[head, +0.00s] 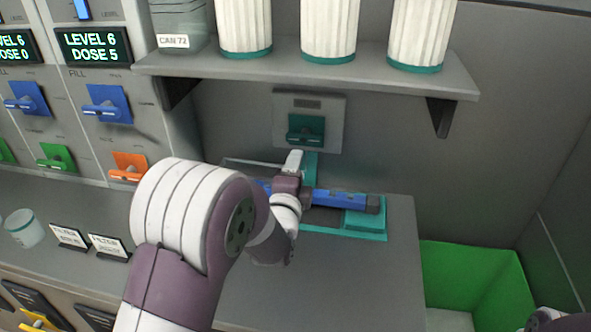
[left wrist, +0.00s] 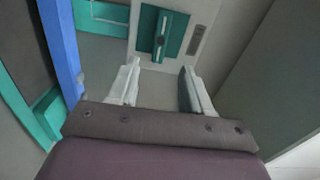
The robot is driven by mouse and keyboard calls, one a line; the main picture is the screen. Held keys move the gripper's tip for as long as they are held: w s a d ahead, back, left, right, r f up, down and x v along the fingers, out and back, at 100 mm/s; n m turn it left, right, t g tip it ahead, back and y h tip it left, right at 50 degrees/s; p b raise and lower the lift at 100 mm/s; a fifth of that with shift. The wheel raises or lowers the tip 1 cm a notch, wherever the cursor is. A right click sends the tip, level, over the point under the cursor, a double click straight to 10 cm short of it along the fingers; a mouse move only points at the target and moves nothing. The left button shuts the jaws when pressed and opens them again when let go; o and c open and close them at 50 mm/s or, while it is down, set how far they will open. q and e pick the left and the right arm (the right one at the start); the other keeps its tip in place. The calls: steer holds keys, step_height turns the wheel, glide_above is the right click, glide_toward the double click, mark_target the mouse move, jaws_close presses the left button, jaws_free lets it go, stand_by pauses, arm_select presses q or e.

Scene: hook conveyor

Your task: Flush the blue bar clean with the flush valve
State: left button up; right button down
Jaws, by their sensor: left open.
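The blue bar (head: 345,199) lies across a teal cradle (head: 362,234) on the counter, its left part hidden behind my left arm. It also shows at the left of the left wrist view (left wrist: 62,50). The flush valve, a teal square plate with a lever (head: 306,130), is on a grey wall panel above the cradle. It also shows in the left wrist view (left wrist: 162,33), beyond the fingertips. My left gripper (head: 294,160) is just below the valve, apart from it. In the left wrist view its two fingers (left wrist: 158,80) are spread, with nothing between them. My right gripper is not clearly visible.
A shelf (head: 300,68) with several white ribbed canisters (head: 329,25) overhangs the valve. Dispensers with blue, green and orange levers (head: 108,103) stand at left. A clear cup (head: 24,228) and small label cards (head: 108,246) are on the counter. A green bin (head: 470,262) is at right.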

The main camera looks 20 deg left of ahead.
stand_by(0.3)
